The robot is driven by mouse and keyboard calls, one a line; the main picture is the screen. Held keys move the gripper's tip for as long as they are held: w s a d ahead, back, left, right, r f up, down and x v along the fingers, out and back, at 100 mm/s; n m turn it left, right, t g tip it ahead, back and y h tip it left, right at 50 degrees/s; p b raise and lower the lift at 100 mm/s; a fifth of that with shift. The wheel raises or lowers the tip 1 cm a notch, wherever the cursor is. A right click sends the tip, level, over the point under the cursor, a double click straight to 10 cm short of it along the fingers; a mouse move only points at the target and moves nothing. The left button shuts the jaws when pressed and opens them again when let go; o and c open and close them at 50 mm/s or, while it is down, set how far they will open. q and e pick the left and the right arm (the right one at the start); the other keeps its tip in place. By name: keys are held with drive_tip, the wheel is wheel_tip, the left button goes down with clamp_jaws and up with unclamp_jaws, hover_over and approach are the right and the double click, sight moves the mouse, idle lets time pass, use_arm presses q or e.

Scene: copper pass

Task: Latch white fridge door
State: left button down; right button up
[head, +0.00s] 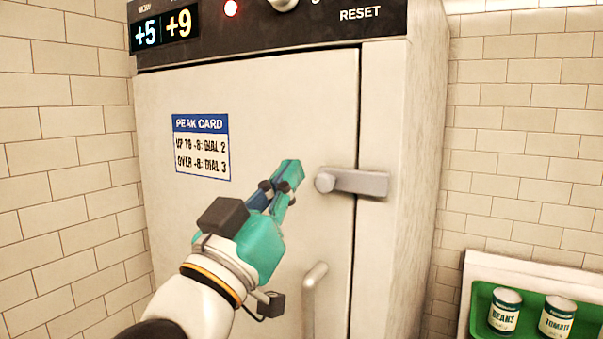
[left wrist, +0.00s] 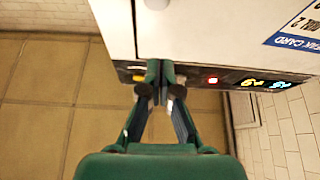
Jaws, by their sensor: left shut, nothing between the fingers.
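The white fridge door (head: 260,105) fills the middle of the head view and looks flush with its frame; a thin dark seam runs down its right edge. A grey latch (head: 360,183) lies about level, its round knob end at the left on the door. It reaches right across the seam onto the frame. A vertical bar handle (head: 313,295) is below it. My left gripper (head: 291,170) is shut and empty, just left of the latch knob and apart from it in the picture. In the left wrist view its fingertips (left wrist: 160,68) are together. My right gripper is not in view.
A control panel (head: 325,15) with a "+5 +9" display (head: 163,27), a red light and RESET runs above the door. A PEAK CARD notice (head: 201,147) is on the door. A green tray (head: 480,310) with cans stands at lower right. Tiled walls flank the fridge.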

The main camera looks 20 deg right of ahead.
use_arm(q)
drive_tip(key=shift+b+v, duration=0.35)
drive_tip(key=shift+v, duration=1.5)
drive_tip(key=shift+s+r, duration=0.1)
drive_tip(key=shift+r, duration=0.05)
